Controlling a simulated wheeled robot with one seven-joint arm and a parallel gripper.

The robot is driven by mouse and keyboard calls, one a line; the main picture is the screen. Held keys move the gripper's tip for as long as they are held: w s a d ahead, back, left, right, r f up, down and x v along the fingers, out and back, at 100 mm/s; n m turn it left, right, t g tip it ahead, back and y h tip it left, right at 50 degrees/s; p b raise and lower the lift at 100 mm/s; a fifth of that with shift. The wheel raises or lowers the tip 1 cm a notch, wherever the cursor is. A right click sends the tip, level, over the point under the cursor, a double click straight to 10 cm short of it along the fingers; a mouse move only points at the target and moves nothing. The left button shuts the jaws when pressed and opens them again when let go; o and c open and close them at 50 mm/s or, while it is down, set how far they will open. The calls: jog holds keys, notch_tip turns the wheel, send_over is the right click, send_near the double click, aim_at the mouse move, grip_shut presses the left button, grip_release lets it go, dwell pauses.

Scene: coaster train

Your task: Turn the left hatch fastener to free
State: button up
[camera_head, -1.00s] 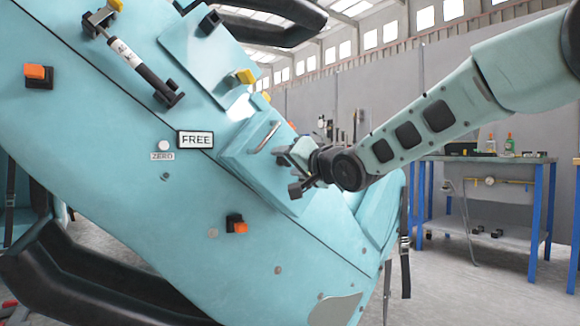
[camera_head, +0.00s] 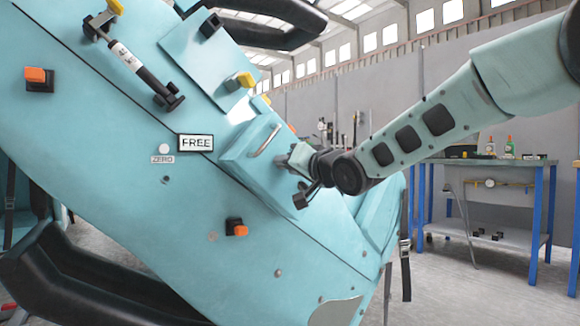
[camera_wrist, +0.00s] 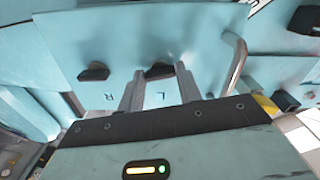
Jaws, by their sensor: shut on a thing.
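The hatch panel (camera_wrist: 125,30) is pale teal and carries two dark fasteners in the wrist view. The left hatch fastener (camera_wrist: 157,70), above the mark L, sits between the fingertips of my gripper (camera_wrist: 160,78), which is shut on it. The fingers partly hide it. The other fastener (camera_wrist: 93,72), above the mark R, is to the left and untouched.
A metal bar handle (camera_wrist: 236,60) stands close right of my fingers in the wrist view. A FREE plate (camera_head: 195,142) and ZERO label (camera_head: 163,159) are on the teal body. A blue-legged workbench (camera_head: 480,160) stands at the right, with open floor before it.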

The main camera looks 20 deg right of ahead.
jog(key=shift+n+b, duration=2.25)
jog(key=shift+n, duration=5.45)
jog(key=o, duration=1)
jog(key=shift+d, duration=0.1)
